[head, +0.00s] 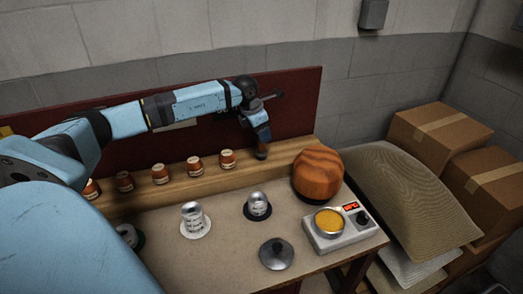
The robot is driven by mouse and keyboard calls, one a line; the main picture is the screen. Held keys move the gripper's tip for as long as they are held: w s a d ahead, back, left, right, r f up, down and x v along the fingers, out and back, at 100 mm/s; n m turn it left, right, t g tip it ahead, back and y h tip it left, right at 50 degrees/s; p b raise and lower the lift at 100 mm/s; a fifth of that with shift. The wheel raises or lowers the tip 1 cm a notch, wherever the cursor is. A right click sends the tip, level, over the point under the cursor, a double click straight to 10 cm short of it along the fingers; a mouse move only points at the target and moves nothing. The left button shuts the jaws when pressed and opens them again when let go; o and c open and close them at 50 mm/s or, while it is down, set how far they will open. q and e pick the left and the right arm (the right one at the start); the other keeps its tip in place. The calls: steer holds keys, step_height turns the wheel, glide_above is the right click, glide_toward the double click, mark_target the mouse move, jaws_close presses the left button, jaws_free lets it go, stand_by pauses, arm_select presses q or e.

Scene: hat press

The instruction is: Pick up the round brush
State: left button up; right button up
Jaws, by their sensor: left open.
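My left gripper (261,132) reaches in over the back ledge and points down near its right part. A small dark brown upright piece (262,152) shows at its tip, just above or on the ledge. It may be the round brush, but it is too small and partly covered to be sure. I cannot tell whether the fingers touch it. The left gripper is open. My right gripper is not in view.
The wooden ledge (223,176) carries several brown-and-white spools. A striped wooden hat block (318,173), a heater with a yellow-filled tin (329,222), metal canisters (258,205) and a grey knobbed disc (276,253) stand on the table. Sacks (405,200) and boxes (440,133) lie right.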

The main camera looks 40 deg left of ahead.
arm_select(q)
steer(key=x, duration=0.5)
steer(key=shift+s+a+f, duration=0.1)
steer(key=shift+a+f, duration=0.1)
steer(key=shift+a, duration=0.2)
jaws_close()
steer(key=shift+r, duration=0.1)
step_height(320, 180, up, 20)
